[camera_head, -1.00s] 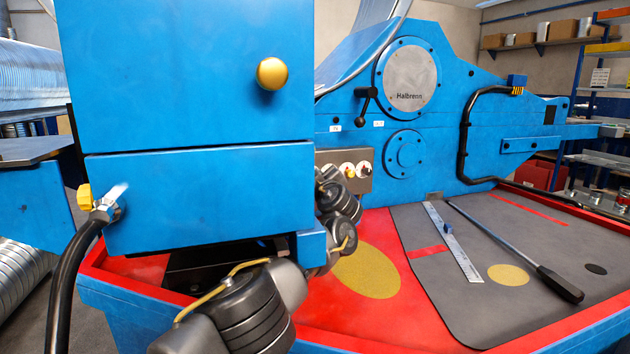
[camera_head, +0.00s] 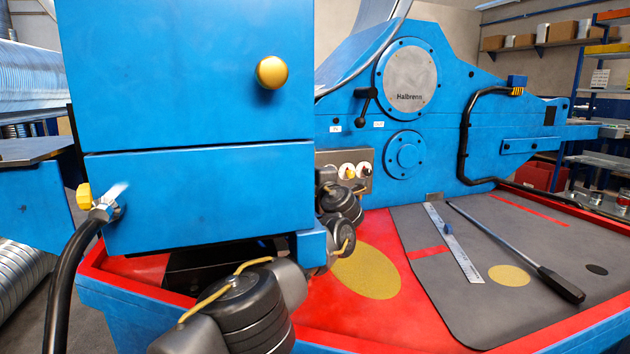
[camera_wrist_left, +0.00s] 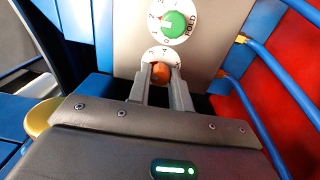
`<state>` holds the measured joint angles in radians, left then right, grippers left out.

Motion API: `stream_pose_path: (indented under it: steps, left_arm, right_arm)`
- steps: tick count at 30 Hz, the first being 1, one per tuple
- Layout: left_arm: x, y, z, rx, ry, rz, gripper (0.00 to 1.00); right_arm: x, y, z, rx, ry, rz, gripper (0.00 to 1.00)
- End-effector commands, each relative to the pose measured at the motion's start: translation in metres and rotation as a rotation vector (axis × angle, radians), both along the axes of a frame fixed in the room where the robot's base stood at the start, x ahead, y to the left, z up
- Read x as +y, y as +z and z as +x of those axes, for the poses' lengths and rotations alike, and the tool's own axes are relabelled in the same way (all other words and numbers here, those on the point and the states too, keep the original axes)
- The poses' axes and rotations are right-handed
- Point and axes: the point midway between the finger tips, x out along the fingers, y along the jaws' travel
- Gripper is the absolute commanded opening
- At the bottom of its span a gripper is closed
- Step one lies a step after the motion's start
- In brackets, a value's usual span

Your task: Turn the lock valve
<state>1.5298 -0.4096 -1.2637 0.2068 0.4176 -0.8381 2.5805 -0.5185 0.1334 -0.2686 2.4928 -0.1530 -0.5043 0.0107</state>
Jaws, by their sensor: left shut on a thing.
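A grey control panel (camera_head: 325,158) with round dials stands behind the blue housing's right edge. In the left wrist view, my left gripper (camera_wrist_left: 163,76) is shut on an orange-red knob (camera_wrist_left: 161,72), with one finger on each side. A white dial face (camera_wrist_left: 163,54) shows behind this knob, partly covered by the fingers. Above it is a green knob (camera_wrist_left: 174,23) on a white dial marked FOLD, apart from my fingers. No label naming the lock valve is readable. In the head view my left arm reaches the panel; its fingertips are hard to make out. My right gripper is out of view.
The blue housing (camera_head: 190,100) with a brass knob (camera_head: 272,73) stands close beside my arm. A yellow-capped fitting (camera_head: 84,196) with a black hose is at left. A ruler (camera_head: 452,243) and a black-handled rod (camera_head: 515,250) lie on the grey mat (camera_head: 415,290).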

Motion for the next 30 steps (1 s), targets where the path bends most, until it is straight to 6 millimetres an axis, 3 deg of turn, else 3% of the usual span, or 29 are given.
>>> stream_pose_path:
  steps: [11, 27, 28, 30]
  left_arm:
    - [-0.0001, -0.0003, -0.0001, -0.046, 0.0, -0.143, 0.0]
    - [-0.0002, -0.0005, 0.0, -0.053, 0.0, -0.165, 0.0]
    - [-0.0002, -0.0005, 0.0, -0.053, 0.0, -0.165, 0.23]
    - [-0.0002, -0.0006, 0.0, -0.053, 0.0, -0.165, 0.32]
  right_arm:
    - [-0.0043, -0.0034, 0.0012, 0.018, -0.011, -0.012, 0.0]
    - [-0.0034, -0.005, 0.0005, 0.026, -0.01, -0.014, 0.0]
    - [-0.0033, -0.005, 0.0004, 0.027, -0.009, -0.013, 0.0]
    - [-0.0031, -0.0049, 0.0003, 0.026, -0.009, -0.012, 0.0]
